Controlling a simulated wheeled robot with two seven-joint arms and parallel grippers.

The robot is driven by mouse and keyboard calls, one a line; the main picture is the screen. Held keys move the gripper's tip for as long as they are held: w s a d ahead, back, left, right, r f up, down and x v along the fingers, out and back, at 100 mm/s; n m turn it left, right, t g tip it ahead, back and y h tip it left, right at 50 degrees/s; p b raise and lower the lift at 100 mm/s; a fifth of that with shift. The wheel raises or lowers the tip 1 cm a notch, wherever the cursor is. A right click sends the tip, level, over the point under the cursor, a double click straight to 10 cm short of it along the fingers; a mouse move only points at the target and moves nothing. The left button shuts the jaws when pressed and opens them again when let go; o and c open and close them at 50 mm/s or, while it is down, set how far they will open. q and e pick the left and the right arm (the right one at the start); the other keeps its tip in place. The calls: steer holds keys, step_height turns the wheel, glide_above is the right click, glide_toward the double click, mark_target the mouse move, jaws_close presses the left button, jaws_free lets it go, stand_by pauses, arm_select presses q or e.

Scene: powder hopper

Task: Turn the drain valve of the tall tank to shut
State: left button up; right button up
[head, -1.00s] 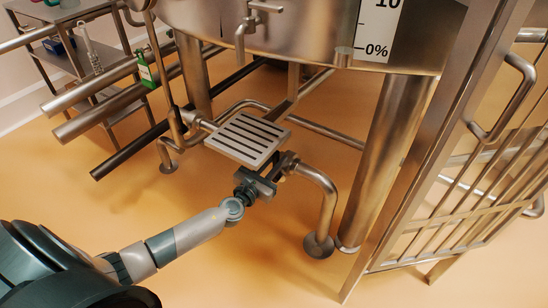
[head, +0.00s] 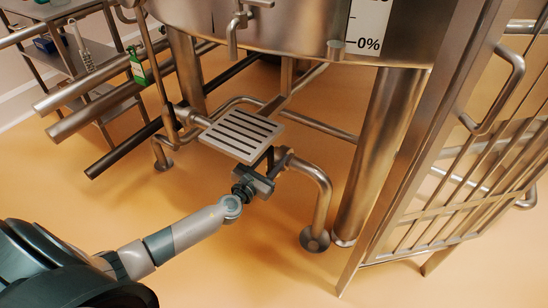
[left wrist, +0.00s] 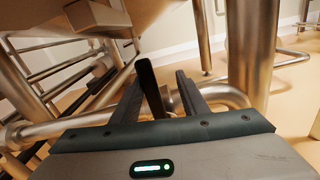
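The tall tank (head: 290,30) is a steel vessel on thick legs, with a level scale on its front. Its drain pipe (head: 322,190) runs below, beside a slotted steel plate (head: 241,134). My left gripper (head: 266,172) is at the pipe end by the plate's front right corner and largely hides the valve in the head view. In the left wrist view, a black valve lever (left wrist: 149,86) stands between the two fingers of my left gripper (left wrist: 160,98). The fingers are apart, with gaps visible around the lever; contact cannot be told. My right gripper is not in view.
A steel barred gate (head: 440,180) stands on the right, close to a tank leg (head: 388,150). Horizontal pipes (head: 100,95) with a green tag (head: 137,66) and a shelf cart (head: 65,60) are at the left. The orange floor in front is clear.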

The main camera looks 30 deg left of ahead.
arm_select(q)
steer(key=shift+s, duration=0.8)
steer(key=s+a+b, duration=0.1)
steer(key=s, duration=1.4)
steer(key=shift+s+a, duration=0.2)
steer(key=shift+s, duration=0.2)
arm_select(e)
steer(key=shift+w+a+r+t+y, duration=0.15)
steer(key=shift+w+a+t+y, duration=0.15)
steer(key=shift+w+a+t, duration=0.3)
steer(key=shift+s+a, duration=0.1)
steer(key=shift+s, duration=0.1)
